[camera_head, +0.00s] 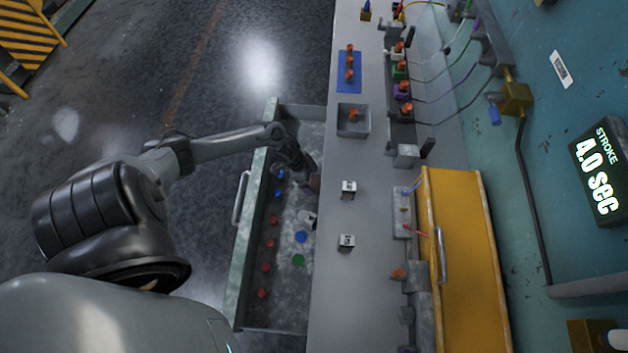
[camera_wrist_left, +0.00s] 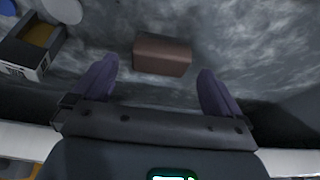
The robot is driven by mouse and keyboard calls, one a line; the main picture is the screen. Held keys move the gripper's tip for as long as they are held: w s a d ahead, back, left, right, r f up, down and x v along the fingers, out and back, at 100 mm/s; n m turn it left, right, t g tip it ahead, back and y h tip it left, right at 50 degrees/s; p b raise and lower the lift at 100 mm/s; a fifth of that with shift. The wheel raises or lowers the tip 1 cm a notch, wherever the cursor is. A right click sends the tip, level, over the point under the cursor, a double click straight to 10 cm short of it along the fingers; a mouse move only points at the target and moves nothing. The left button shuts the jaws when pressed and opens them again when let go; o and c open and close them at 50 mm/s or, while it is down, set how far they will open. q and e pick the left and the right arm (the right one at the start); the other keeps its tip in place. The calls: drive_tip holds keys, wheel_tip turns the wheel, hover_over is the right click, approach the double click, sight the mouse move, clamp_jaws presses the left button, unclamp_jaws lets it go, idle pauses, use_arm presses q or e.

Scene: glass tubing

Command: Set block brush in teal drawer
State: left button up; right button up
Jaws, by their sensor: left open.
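The block brush appears as a plain brown block (camera_wrist_left: 162,55) in the left wrist view, on the mottled grey floor of the drawer. In the head view a small brown patch (camera_head: 315,182) of it shows beside the gripper, near the drawer's bench side. The teal drawer (camera_head: 246,215) is pulled open on the left of the bench. My left gripper (camera_head: 305,172) reaches into the drawer. In the left wrist view its two dark fingers (camera_wrist_left: 159,82) are spread wide, with the block ahead of and between them, touching neither. My right gripper is not in view.
The drawer also holds several red and blue pieces, a blue disc (camera_head: 301,237), a green disc (camera_head: 298,260) and a whitish item (camera_head: 307,217). The grey bench (camera_head: 330,290) carries two small white blocks, a grey tray (camera_head: 353,120) and a blue mat (camera_head: 349,85).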

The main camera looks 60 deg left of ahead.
use_arm(q)
drive_tip(key=p+v, duration=0.1)
drive_tip(key=v, duration=0.7)
drive_tip(key=shift+r+p, duration=0.3)
drive_tip(key=shift+p, duration=0.1)
drive_tip(key=shift+s, duration=0.1)
